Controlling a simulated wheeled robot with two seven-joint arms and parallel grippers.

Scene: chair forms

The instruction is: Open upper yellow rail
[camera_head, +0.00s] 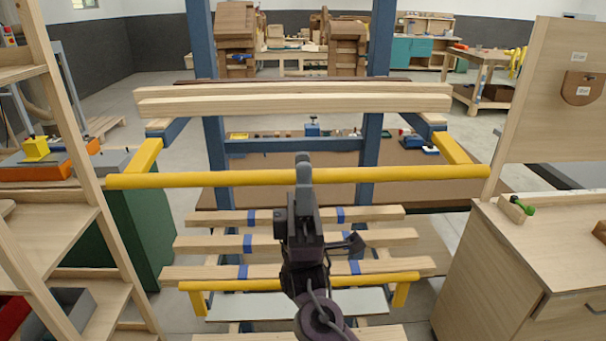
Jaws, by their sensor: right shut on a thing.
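The upper yellow rail (200,179) is a long yellow bar running level across the camera_head view. Yellow side arms (456,146) join it to the blue-posted rack at both ends. My right gripper (303,172) is at the middle of this rail and is shut on it; the fingers hide a short stretch of the bar. A lower yellow rail (375,280) sits below, in front of the slatted shelf, partly hidden behind my right arm. My left gripper is not in view.
Light wooden beams (290,103) lie on the rack behind the upper rail, and more slats (210,243) lie below. A wooden shelf (60,215) stands close on the left. A wooden cabinet (530,260) stands close on the right, near the rail's end.

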